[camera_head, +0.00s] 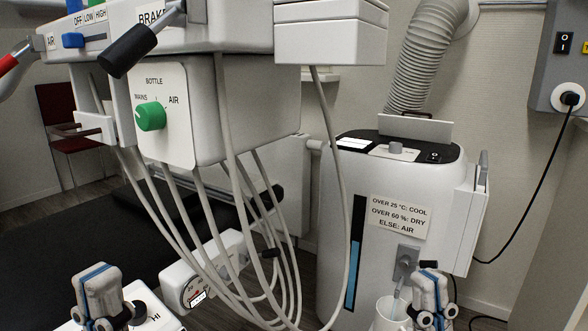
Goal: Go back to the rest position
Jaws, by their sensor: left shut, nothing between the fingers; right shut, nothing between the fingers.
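My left gripper (112,322) is at the bottom left edge of the view, grey with a blue band. It is shut and empty, in front of a white panel with a dial marked HI (150,308). My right gripper (430,318) is at the bottom right, shut and empty, in front of the white floor-standing unit. A white cup (388,318) stands just left of it; they overlap in the picture, and I cannot tell whether they touch. The lower parts of both grippers are cut off by the frame edge.
A white device with a green knob (151,116) and a black-gripped lever (128,52) hangs over the upper left, trailing several hoses (205,210). The white unit (345,165) carries a corrugated duct (420,60). A power cable (525,205) hangs at right. A dark red chair (60,115) stands far left.

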